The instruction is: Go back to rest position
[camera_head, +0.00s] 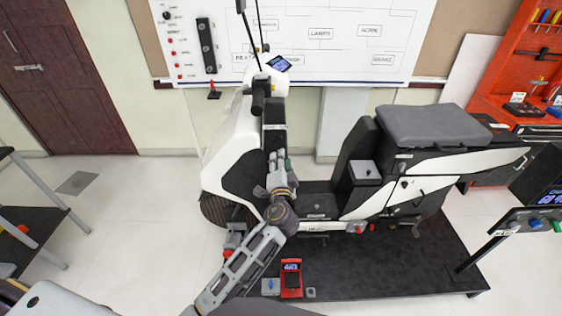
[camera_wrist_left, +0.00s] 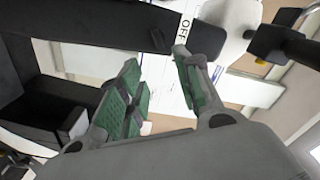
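My left gripper (camera_head: 279,162) is in front of the scooter's front column, below the handlebar, with its arm coming up from the bottom of the head view. In the left wrist view the left gripper (camera_wrist_left: 158,62) has its two green-padded fingers apart, with nothing between them. A black bar with an "OFF" label (camera_wrist_left: 184,28) lies beyond the fingertips. I cannot tell whether the gripper touches the scooter. My right gripper is not in view.
A white and black scooter (camera_head: 422,162) stands on a black platform (camera_head: 400,265). A red meter (camera_head: 291,277) lies at the platform's front edge. A display stand (camera_head: 520,218) is at the right, a shelf (camera_head: 40,217) at the left.

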